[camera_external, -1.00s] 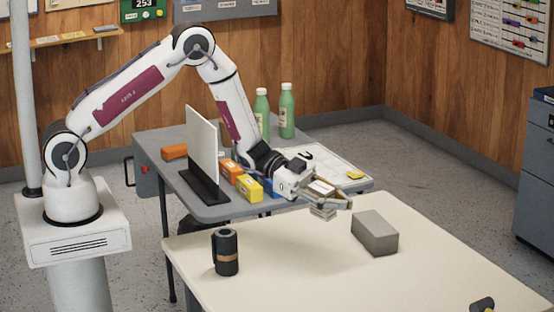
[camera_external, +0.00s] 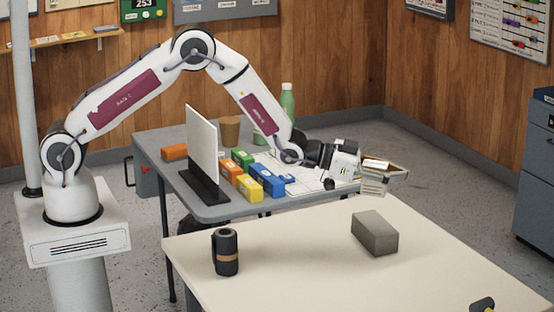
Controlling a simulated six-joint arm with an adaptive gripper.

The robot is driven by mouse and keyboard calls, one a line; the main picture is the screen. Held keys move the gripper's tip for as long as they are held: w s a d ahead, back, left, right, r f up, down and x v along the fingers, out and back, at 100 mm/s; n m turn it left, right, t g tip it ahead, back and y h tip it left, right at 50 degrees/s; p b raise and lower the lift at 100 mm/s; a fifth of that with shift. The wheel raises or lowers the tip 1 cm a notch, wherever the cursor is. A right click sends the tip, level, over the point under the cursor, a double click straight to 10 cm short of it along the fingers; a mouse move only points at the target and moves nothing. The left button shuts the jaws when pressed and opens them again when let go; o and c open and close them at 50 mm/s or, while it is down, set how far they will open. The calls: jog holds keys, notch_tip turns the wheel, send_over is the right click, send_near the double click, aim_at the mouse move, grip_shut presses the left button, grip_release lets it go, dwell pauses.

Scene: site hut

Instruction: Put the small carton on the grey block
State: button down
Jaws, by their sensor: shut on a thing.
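The small carton (camera_external: 374,187) is pale and held at the end of my gripper (camera_external: 384,172). My gripper is shut on it, and the fingers hide part of its upper side. The carton hangs in the air, above and a little beyond the grey block as seen in the picture. The grey block (camera_external: 375,234) lies on the cream table (camera_external: 310,265), with its flat top bare. The carton and the block are apart.
A black flask with a brown band (camera_external: 226,252) stands at the table's left. A dark object (camera_external: 482,305) lies at the front right edge. Behind is a grey table (camera_external: 215,211) with an upright white panel (camera_external: 202,145), coloured boxes (camera_external: 247,186) and a green bottle (camera_external: 287,101).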

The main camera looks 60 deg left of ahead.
jog(key=w+a+n+t+y, duration=0.2)
jog(key=w+a+n+y, duration=0.3)
jog(key=a, duration=0.1)
jog(key=shift+f, duration=0.2)
jog(key=shift+w, duration=0.1)
dwell(0.5)
notch_tip(320, 180, down, 6)
dwell(0.6)
jog(key=shift+f, duration=0.2)
jog(key=shift+f, duration=1.8)
jog(key=shift+f, duration=0.15)
jog(key=c, duration=1.6)
grip_release()
jog(key=shift+c, duration=0.2)
